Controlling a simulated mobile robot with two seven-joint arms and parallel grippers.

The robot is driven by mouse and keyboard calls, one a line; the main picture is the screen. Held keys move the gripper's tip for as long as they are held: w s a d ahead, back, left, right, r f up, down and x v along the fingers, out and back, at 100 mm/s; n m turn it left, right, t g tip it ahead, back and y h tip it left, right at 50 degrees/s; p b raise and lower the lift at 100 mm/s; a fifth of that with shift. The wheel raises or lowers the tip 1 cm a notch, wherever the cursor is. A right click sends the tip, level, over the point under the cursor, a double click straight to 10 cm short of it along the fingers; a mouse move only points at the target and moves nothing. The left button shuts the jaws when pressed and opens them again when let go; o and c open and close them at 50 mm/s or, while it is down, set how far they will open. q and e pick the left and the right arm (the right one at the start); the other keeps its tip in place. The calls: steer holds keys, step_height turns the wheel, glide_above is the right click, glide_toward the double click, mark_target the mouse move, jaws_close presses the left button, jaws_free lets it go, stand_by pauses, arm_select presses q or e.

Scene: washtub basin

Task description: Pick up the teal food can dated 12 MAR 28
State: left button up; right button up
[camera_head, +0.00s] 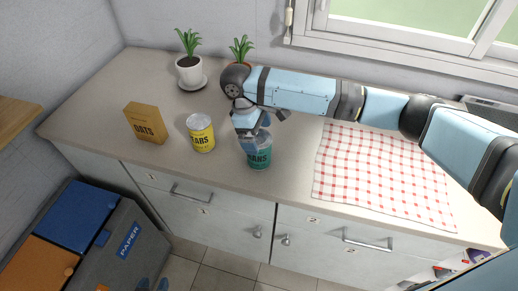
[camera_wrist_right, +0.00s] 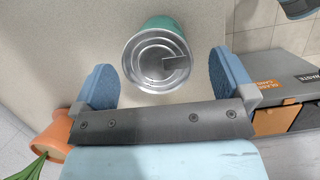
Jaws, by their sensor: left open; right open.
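The teal can (camera_head: 259,155) stands upright near the counter's front edge, its label partly readable as "ANS". No date is legible on it. My right gripper (camera_head: 252,138) is over the can and hides part of its top. In the right wrist view the can's silver lid and teal side (camera_wrist_right: 165,24) show between the two blue fingers of my open right gripper (camera_wrist_right: 164,78), with gaps on both sides.
A yellow can (camera_head: 201,133) and an oats box (camera_head: 146,123) stand left of the teal can. Potted plants (camera_head: 189,68) (camera_head: 241,50) stand at the back. A checked cloth (camera_head: 380,175) lies right. Bins (camera_head: 85,235) stand below left.

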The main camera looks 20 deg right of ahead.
mark_target(259, 138)
steer(key=x, duration=0.4)
steer(key=shift+w+f, duration=0.25)
steer(key=shift+f, duration=0.05)
steer(key=shift+c, duration=0.5)
steer(key=c, duration=1.1)
steer(key=shift+r, duration=0.2)
